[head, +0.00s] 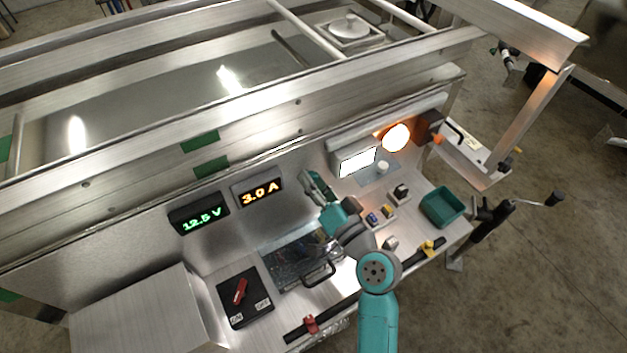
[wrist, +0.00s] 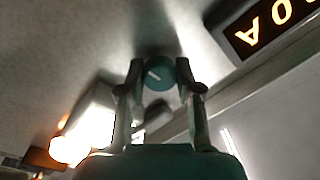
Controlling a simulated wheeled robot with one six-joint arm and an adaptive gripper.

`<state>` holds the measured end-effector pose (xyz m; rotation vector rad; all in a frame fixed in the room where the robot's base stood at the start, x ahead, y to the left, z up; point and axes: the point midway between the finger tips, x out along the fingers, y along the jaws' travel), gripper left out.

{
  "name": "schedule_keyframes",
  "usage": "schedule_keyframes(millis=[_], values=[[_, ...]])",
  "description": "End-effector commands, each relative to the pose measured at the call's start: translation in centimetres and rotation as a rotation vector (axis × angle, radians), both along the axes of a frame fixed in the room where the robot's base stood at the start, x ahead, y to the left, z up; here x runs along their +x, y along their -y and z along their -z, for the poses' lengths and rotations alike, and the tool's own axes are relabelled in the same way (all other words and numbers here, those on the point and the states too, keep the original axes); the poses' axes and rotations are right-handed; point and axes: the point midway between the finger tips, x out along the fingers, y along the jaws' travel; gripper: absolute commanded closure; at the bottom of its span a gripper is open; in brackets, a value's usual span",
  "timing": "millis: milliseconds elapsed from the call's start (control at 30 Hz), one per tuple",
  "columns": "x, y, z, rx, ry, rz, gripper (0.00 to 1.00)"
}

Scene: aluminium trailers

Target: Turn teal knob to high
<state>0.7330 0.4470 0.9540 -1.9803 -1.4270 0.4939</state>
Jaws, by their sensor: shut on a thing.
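The teal knob (wrist: 160,74) is on the metal back panel, with a short white pointer mark on its face. In the wrist view my gripper (wrist: 160,66) has one finger on each side of the knob, shut on it. In the head view my gripper (head: 316,186) reaches the back panel just right of the amber display, and it hides the knob. No high or low marking can be read around the knob. The amber display (head: 259,192) reads 3.0 A, and part of it shows upside down in the wrist view (wrist: 270,24).
A green display (head: 199,213) reads 12.5 V. A lit white panel (head: 357,161) and an orange lamp (head: 396,137) are to the right. On the bench are a black switch plate (head: 258,311) with a red lever, a dark lidded box (head: 290,264) and a teal bin (head: 442,206).

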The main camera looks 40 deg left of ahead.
Motion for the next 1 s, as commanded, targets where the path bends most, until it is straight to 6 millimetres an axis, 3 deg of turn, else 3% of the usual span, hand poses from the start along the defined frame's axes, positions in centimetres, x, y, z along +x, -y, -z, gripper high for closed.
schedule_keyframes(millis=[1000], values=[[0.00, 0.01, 0.07, 0.349, -0.841, 0.002, 1.00]])
